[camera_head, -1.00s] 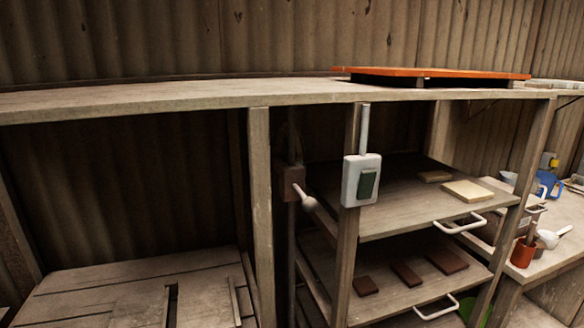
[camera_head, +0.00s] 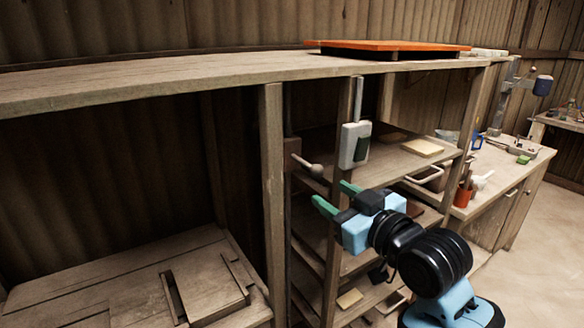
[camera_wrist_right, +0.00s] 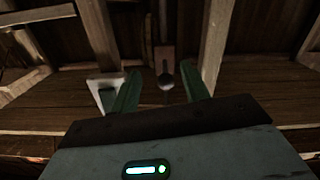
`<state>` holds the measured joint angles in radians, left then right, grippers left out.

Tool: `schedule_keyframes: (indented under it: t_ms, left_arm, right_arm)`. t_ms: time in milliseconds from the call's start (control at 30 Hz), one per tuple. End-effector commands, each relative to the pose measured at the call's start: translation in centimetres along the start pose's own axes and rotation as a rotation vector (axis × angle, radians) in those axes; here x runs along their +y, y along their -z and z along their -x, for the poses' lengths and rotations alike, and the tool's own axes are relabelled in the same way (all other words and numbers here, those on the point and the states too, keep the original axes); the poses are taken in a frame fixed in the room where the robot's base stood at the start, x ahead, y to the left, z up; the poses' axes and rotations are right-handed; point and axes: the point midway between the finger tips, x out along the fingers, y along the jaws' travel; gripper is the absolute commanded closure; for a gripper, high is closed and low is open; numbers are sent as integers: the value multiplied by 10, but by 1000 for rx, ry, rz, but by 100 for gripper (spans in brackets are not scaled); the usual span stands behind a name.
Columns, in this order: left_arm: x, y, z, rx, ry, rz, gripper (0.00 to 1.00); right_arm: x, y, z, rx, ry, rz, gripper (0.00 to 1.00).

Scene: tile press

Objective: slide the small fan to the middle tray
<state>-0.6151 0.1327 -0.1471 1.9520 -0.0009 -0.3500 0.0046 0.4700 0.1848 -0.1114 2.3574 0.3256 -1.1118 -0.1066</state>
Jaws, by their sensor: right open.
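I cannot make out a small fan in either view. The wooden rack has stacked pull-out trays; the upper tray (camera_head: 385,170) holds pale tiles, and my right arm hides much of the trays below it. My right gripper (camera_head: 334,196) is open and empty in front of the rack, just below a round-ended lever (camera_head: 315,168) on a post. In the right wrist view the lever's knob (camera_wrist_right: 167,82) appears between the two green fingers (camera_wrist_right: 160,88), apart from them. My left gripper is not in view.
A white switch box (camera_head: 355,145) is fixed to the rack post; it also shows in the wrist view (camera_wrist_right: 105,92). An orange board (camera_head: 390,46) lies on the top shelf. A workbench (camera_head: 500,165) with a red cup (camera_head: 463,194) stands at right. Floor at far right is clear.

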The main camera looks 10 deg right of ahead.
Motion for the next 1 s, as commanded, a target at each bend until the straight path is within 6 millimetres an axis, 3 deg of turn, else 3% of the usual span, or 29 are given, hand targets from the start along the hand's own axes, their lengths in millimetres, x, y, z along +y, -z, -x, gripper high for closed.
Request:
schedule_keyframes:
  t_ms: [33, 133, 433, 800, 1000]
  left_arm:
    - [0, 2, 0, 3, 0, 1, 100]
    - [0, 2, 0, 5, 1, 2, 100]
    - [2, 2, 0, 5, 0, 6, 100]
    - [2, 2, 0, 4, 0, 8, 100]
    - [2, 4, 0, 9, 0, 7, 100]
  right_arm:
    - [2, 16, 3, 22, 2, 14, 54]
    - [2, 30, 6, 39, 5, 28, 54]
    - [2, 32, 1, 41, 8, 29, 54]
    - [1, 34, -50, 40, 9, 29, 54]
    - [1, 35, -67, 41, 8, 29, 54]
